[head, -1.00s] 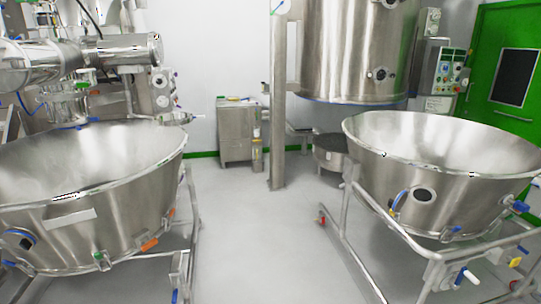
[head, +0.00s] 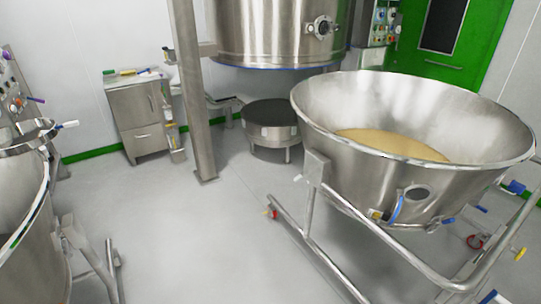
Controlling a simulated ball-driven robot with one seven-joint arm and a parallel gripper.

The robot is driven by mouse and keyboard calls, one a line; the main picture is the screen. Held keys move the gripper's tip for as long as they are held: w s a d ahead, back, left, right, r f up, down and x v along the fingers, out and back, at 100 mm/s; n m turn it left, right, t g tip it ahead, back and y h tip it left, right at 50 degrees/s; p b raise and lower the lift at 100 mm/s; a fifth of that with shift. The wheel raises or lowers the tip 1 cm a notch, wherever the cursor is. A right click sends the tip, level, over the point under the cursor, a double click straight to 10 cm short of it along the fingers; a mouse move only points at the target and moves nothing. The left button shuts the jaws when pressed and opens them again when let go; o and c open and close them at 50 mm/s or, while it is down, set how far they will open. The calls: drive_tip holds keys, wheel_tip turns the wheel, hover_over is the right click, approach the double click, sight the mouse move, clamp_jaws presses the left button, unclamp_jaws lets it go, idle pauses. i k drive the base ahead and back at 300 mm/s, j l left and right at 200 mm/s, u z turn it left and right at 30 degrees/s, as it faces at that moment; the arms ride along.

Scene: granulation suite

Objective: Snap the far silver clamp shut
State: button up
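I cannot pick out the far silver clamp for certain. Small silver fittings too small to read sit on the steel vessels. A large steel bowl (head: 345,165) with tan powder (head: 392,144) in it stands on a tubular frame at the right. A blue handle (head: 397,208) and a round port (head: 417,193) are on its side. A second steel bowl (head: 25,190) is cut off by the left edge, with a pipe-like fitting with a white-tipped handle (head: 66,125) above it. My gripper is not in view.
A tall steel column (head: 189,95) and a large hanging vessel (head: 270,30) stand at the back. A steel cabinet (head: 137,125) and a low round drum (head: 270,132) are on the floor near the wall. A green door (head: 440,45) is at back right. Grey floor (head: 190,240) is clear between the bowls.

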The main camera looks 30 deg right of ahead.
sight(299, 178)
drive_tip(key=i, duration=0.9)
drive_tip(key=i+z, duration=0.1)
drive_tip(key=i, duration=0.8)
drive_tip(key=i+j+z, duration=0.1)
drive_tip(key=i+z, duration=0.25)
drive_tip(key=k, duration=0.05)
